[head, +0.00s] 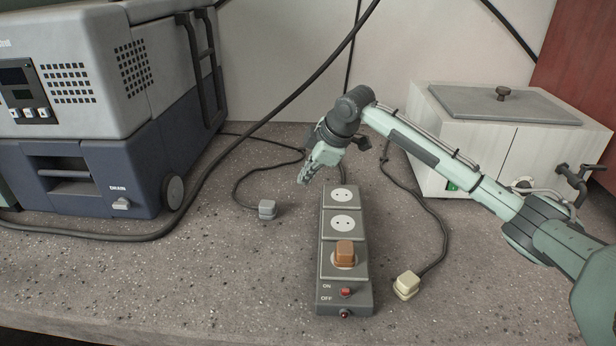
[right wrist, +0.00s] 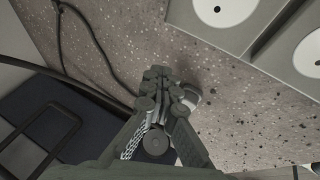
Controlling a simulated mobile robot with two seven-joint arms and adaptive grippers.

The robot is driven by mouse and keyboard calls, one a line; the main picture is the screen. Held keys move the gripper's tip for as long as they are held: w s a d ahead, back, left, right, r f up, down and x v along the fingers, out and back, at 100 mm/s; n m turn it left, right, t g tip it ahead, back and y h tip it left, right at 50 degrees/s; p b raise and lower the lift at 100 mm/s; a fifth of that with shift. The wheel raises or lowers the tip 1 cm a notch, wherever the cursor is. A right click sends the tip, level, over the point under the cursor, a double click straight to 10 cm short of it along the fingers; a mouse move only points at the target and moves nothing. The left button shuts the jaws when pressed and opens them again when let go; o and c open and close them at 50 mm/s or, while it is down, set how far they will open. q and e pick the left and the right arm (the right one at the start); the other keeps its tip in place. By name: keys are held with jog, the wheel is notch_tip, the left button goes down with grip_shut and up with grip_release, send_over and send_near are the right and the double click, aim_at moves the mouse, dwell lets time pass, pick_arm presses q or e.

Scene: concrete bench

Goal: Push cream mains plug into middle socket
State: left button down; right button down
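The cream mains plug (head: 406,286) lies on the bench to the right of the socket strip's near end, its dark cable running back. The grey strip (head: 327,256) has three sockets in a row; the middle socket (head: 343,225) is empty. The far socket (head: 342,195) is empty too. A brown plug (head: 344,252) sits in the near socket. My right gripper (head: 308,174) hangs above the bench, left of the strip's far end and well away from the cream plug. In the right wrist view its fingertips (right wrist: 160,76) meet with nothing visible between them. My left gripper is out of view.
A grey plug (head: 267,209) lies left of the strip. A blue-grey box (head: 100,165) stands at left, a pale lidded box (head: 450,140) at back right. A thick black cable (head: 270,122) crosses behind. Bench front right is clear.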

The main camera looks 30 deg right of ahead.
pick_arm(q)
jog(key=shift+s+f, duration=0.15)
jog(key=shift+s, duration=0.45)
pick_arm(e)
jog(key=shift+w+a, duration=0.2)
jog(key=shift+w, duration=0.7)
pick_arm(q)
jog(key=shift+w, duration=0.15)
pick_arm(e)
jog(key=shift+w+a, duration=0.1)
jog(key=shift+w, duration=0.9)
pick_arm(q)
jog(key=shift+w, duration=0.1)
pick_arm(e)
jog(key=shift+w+a, duration=0.25)
jog(key=shift+w, duration=1.25)
jog(key=shift+w+a, duration=0.25)
jog(key=shift+w, duration=1.2)
jog(key=shift+w+a, duration=0.25)
jog(key=shift+w, duration=1.25)
jog(key=shift+w, duration=0.1)
jog(key=shift+w+a, duration=0.2)
jog(key=shift+w, duration=0.85)
pick_arm(q)
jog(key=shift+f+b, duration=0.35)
jog(key=shift+b, duration=0.05)
pick_arm(e)
jog(key=shift+w+a, duration=0.15)
jog(key=shift+w, duration=0.95)
jog(key=shift+w, duration=0.15)
